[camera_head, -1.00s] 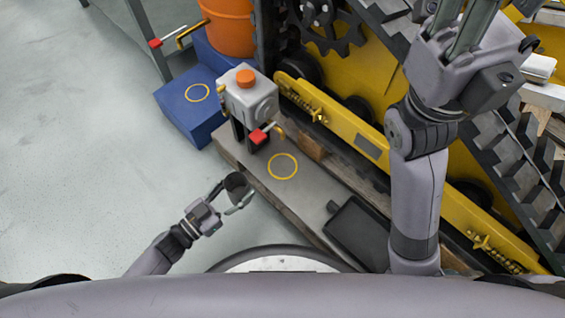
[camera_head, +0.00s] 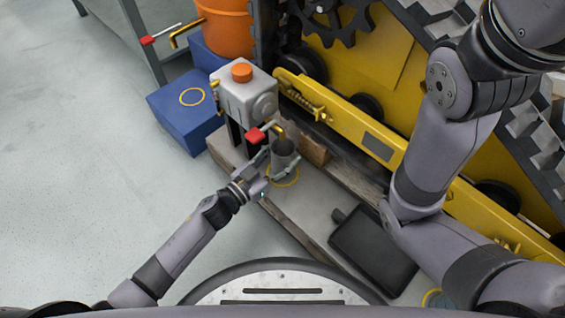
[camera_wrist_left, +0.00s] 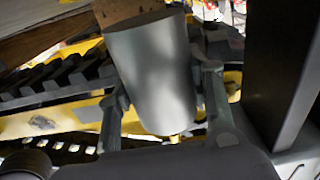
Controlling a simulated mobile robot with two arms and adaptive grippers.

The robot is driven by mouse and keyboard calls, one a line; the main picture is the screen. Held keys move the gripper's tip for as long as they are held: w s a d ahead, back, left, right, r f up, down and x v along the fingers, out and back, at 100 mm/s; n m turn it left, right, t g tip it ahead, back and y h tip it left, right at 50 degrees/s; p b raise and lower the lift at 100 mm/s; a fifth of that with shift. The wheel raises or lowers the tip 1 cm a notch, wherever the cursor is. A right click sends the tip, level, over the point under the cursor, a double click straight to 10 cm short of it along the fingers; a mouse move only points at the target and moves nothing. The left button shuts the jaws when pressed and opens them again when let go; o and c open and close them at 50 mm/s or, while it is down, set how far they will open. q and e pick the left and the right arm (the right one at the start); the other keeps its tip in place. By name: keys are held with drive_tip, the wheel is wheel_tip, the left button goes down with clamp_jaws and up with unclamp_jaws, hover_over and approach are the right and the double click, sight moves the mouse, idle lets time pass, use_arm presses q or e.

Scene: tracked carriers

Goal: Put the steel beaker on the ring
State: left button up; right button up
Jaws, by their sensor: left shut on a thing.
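The steel beaker (camera_head: 285,157) is a grey, open-topped cylinder held roughly upright in the head view. My left gripper (camera_head: 268,171) is shut on it from the lower left. In the left wrist view the beaker (camera_wrist_left: 155,75) sits between both fingers of my left gripper (camera_wrist_left: 164,112). The yellow ring (camera_head: 287,184) is marked on the grey plank; the beaker and gripper cover its far part. The beaker overlaps the ring in the picture; I cannot tell whether it touches the plank. My right arm (camera_head: 440,150) shows, but its gripper is out of view.
A grey device with an orange cap (camera_head: 243,85) and a red-ended lever (camera_head: 256,135) stands close beside the beaker. A blue block (camera_head: 178,118) bears another yellow ring. A black tray (camera_head: 372,250) lies to the right. A yellow track frame (camera_head: 360,135) runs behind.

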use_arm(q)
wheel_tip(320, 180, down, 2)
drive_tip(key=shift+f+b, duration=0.2)
drive_tip(key=shift+b, duration=0.6)
drive_tip(key=shift+r, duration=0.1)
drive_tip(key=o, duration=0.7)
drive_tip(key=shift+f, duration=0.2)
drive_tip(key=o, duration=0.5)
drive_tip(key=shift+r, duration=0.1)
